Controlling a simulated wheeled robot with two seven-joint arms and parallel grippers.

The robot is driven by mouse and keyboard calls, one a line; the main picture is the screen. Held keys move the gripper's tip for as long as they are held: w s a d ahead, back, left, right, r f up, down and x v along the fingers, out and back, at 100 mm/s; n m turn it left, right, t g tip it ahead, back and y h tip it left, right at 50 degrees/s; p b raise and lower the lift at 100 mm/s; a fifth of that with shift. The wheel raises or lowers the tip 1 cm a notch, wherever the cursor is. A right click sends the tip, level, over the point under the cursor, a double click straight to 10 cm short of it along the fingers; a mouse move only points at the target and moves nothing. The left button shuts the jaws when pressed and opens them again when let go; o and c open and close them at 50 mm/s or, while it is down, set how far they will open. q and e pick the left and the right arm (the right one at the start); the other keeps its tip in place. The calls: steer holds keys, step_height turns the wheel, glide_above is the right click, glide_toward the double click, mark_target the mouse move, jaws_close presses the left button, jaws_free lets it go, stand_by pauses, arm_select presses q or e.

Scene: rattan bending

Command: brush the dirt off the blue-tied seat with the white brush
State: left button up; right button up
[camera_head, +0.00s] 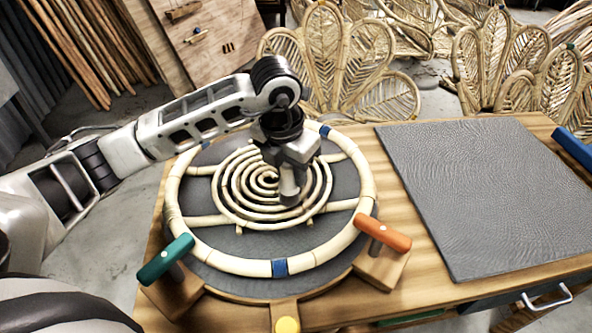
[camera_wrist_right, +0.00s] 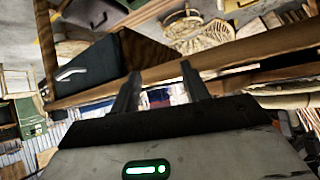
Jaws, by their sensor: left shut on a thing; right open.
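The blue-tied seat (camera_head: 222,259) is a round pale rattan ring with a spiral centre and blue ties, lying flat on a round dark pad in the head view. My left gripper (camera_head: 291,180) points down over the right part of the spiral, shut on a pale grey piece that appears to be the white brush (camera_head: 290,191). The brush's bristles are hidden, and I cannot tell whether it touches the rattan. I cannot clearly make out dirt. My right gripper (camera_wrist_right: 161,84) is open and empty in the right wrist view, and is not in the head view.
A grey textured mat (camera_head: 485,190) lies clear on the right of the table. Rattan chair backs (camera_head: 345,75) stand behind.

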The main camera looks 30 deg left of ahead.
arm_select(q)
steer(key=shift+s+a+r, duration=0.2)
steer(key=shift+a, duration=0.1)
step_height(320, 180, up, 2)
steer(key=shift+r+p, duration=0.25)
steer(key=shift+p, duration=0.55)
steer(key=shift+r+p, duration=0.45)
steer(key=shift+r, duration=0.2)
steer(key=shift+r+p, duration=0.5)
steer(key=shift+r, duration=0.3)
steer(key=shift+r+p, duration=0.75)
steer(key=shift+r, duration=0.4)
arm_select(e)
steer(key=shift+s+d+r, duration=0.25)
steer(key=shift+r, duration=0.25)
steer(key=shift+s+d+r, duration=0.25)
steer(key=shift+r, duration=0.25)
